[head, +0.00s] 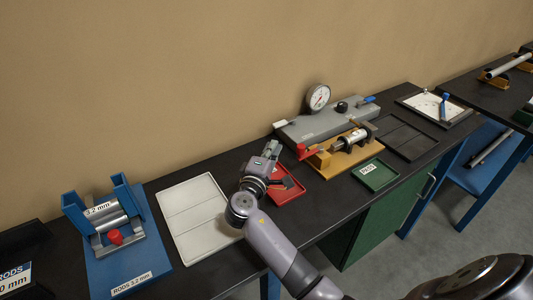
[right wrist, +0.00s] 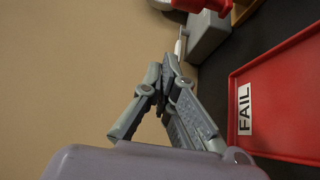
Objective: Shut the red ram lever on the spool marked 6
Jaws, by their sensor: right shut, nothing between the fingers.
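A yellow fixture (head: 351,157) on the dark bench carries a metal spool-like part (head: 350,141) with dark rings. A red lever knob (head: 306,151) stands at its left end. A red part also shows at the top edge of the right wrist view (right wrist: 207,4). I cannot read a 6 on any part. My right gripper (head: 271,148) is shut and empty, left of the red knob and apart from it, above the red tray. Its fingertips meet in the right wrist view (right wrist: 168,68). My left gripper is not in view.
The red FAIL tray (right wrist: 235,110) lies beneath my right gripper. A grey gauge block (head: 325,122) stands behind the fixture, and a green tray (head: 374,176) in front. A white tray (head: 185,208) and a blue roller stand (head: 155,240) are at left.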

